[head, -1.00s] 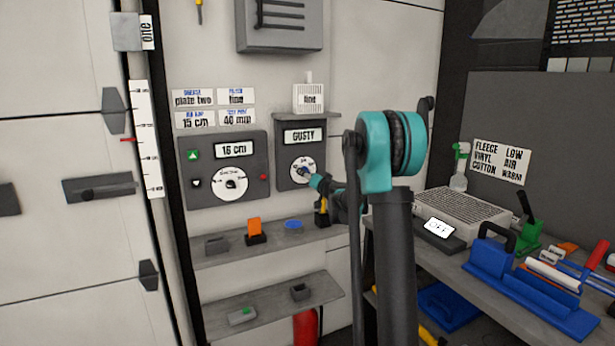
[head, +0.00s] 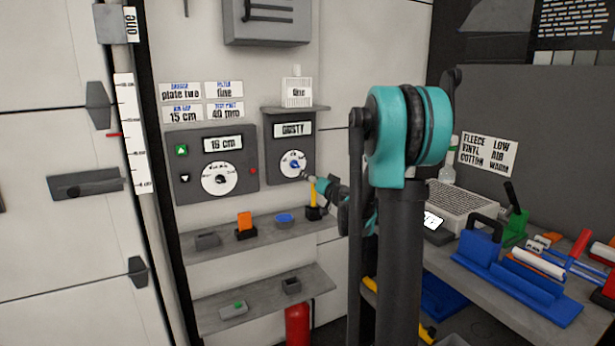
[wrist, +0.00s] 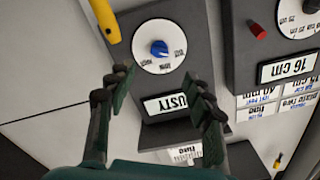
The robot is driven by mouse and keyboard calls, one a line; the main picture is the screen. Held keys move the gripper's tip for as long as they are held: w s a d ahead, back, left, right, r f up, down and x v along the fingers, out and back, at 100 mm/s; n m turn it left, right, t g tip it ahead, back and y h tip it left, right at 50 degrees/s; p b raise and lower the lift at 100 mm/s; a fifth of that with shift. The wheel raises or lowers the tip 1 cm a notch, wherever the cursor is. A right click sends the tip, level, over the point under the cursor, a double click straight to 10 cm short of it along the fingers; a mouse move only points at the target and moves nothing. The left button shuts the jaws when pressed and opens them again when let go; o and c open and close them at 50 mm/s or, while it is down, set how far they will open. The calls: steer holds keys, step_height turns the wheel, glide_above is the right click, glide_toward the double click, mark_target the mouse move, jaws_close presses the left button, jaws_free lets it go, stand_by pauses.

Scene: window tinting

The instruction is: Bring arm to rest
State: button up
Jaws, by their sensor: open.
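My gripper (wrist: 163,100) is open and empty in the wrist view, its two dark fingers apart in front of the GUSTY panel (wrist: 188,72). That panel has a white dial with a blue knob (wrist: 159,48) and hangs on the wall in the head view, where its display (head: 293,130) reads GUSTY. The knob is clear of the fingers. In the head view my teal and black arm stands right of centre and reaches toward the panel; the fingertips are too small there to make out.
A panel reading 16 cm (head: 216,165) is left of the GUSTY panel. Below are two shelves (head: 268,240) with small items, and a yellow-handled tool (head: 312,200) stands close to my wrist. A workbench with a blue tool (head: 510,275) is at right.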

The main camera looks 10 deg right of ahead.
steer(key=shift+s, duration=0.1)
steer(key=s+a+f+n+g+y, duration=0.15)
steer(key=s+a+f+g, duration=0.35)
steer(key=s, duration=0.5)
steer(key=s+a+f+n+g+h, duration=0.15)
steer(key=s+a+f, duration=0.35)
steer(key=s, duration=0.6)
steer(key=s+d+f+g+h, duration=0.2)
steer(key=s+d+f, duration=0.1)
steer(key=s+f, duration=0.2)
steer(key=s+d+f+g+h, duration=0.1)
steer(key=s+d+f, duration=0.3)
steer(key=s, duration=0.6)
steer(key=s+d+f+g+h, duration=0.2)
steer(key=s+d+f+g, duration=0.1)
steer(key=s+f, duration=0.3)
steer(key=shift+s+d+m+h, duration=0.15)
steer(key=shift+s+m+h, duration=0.2)
steer(key=shift+s, duration=0.5)
